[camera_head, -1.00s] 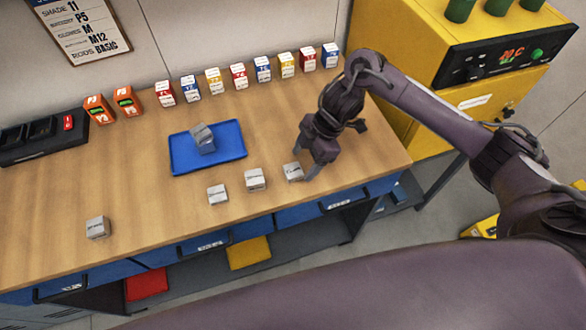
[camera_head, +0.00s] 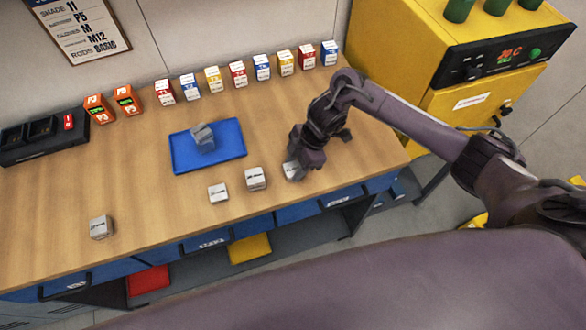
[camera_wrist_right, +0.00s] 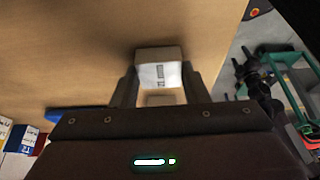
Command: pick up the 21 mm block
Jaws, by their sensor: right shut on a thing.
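My right gripper (camera_head: 297,168) is at the front right of the bench, its fingers down around a small grey block (camera_head: 291,172). In the right wrist view the two fingers (camera_wrist_right: 159,90) press on both sides of this block (camera_wrist_right: 159,72); its white label is upside down and seems to read 21 mm. Similar grey blocks stand to its left: one close by (camera_head: 255,179), one further left (camera_head: 218,193), and one alone near the front left (camera_head: 101,227). Their labels are too small to read. My left gripper is not in view.
A blue tray (camera_head: 180,160) behind the row holds grey block pieces (camera_head: 203,137), one tilted. Several coloured boxes (camera_head: 238,74) line the bench's back. Two orange boxes (camera_head: 99,109) and a black charger (camera_head: 40,139) stand at left. A yellow machine (camera_head: 440,60) stands at right.

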